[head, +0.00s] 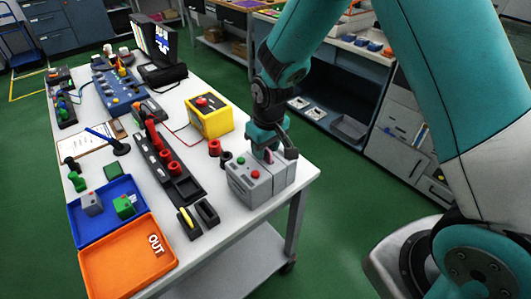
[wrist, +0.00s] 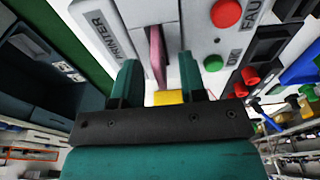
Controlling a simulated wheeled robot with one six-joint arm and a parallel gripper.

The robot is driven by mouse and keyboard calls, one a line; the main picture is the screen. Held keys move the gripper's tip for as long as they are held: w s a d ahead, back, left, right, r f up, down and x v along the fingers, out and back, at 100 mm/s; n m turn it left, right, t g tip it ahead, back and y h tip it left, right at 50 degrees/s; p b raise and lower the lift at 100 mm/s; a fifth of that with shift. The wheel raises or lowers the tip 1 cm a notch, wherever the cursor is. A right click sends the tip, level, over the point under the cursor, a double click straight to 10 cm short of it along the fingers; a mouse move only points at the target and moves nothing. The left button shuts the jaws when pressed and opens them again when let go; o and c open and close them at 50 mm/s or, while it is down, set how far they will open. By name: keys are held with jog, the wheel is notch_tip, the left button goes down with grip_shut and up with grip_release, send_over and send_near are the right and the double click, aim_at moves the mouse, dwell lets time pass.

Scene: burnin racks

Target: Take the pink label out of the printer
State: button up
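The printer (head: 250,187) is a light grey box with a red and a green button at the near right corner of the white table. In the wrist view its face (wrist: 197,35) carries printed lettering, partly cut off. The pink label (wrist: 157,50) is a thin strip sticking out of the printer's slot; a sliver of it shows in the head view (head: 268,157). My gripper (wrist: 159,62) is at the printer, its fingers apart on either side of the label, with gaps visible. In the head view the gripper (head: 272,150) partly hides the printer's top.
The white table (head: 240,217) also holds a yellow box (head: 209,122), a black holder with red parts (head: 165,165), a blue tray (head: 82,232) and an orange tray (head: 110,270). Shelves and a grey cabinet (head: 402,150) stand behind. Green floor lies between.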

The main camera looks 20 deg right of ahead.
jog(key=shift+f, duration=0.15)
jog(key=c, duration=0.7)
grip_shut()
